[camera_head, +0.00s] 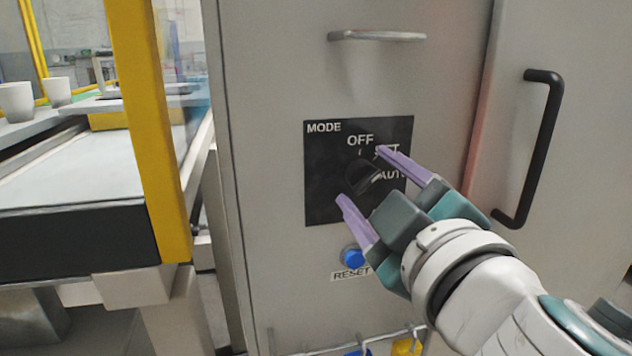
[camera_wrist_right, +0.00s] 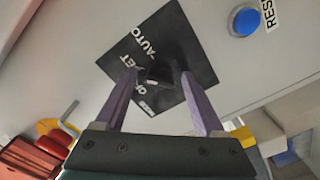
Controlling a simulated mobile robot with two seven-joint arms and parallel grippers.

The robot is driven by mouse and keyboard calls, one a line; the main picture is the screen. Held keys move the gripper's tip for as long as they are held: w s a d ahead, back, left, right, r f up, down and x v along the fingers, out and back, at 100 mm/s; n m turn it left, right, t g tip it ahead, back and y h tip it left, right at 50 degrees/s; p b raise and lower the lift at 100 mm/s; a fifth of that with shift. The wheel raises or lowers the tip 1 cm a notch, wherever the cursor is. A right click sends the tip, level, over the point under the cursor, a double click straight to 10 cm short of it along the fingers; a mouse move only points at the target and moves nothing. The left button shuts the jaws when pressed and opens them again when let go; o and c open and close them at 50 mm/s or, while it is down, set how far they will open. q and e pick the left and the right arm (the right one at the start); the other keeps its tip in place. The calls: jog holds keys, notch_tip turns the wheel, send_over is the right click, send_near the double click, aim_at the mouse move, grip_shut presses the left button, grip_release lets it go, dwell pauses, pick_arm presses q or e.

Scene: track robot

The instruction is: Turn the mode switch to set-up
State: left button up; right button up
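The mode switch (camera_head: 362,178) is a dark knob on a black square MODE panel (camera_head: 325,205), with OFF above it, a partly covered SET label at the upper right and AUTO at the right. My right gripper (camera_head: 361,174) is open, its purple fingers on either side of the knob. I cannot tell whether they touch it. In the right wrist view the knob (camera_wrist_right: 158,78) lies between the apart fingers (camera_wrist_right: 159,74). The setting the knob points to is unclear. My left gripper is out of view.
A blue RESET button (camera_head: 353,257) sits just below the panel, close to my right gripper. A metal handle (camera_head: 378,36) sticks out above. A black door handle (camera_head: 541,148) is at the right. A yellow post (camera_head: 147,120) stands at the left. Padlocks hang at the bottom.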

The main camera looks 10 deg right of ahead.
jog(key=shift+s, duration=0.3)
jog(key=s+b, duration=0.1)
jog(key=s, duration=0.8)
jog(key=shift+s+d+b, duration=0.15)
jog(key=shift+b, duration=0.15)
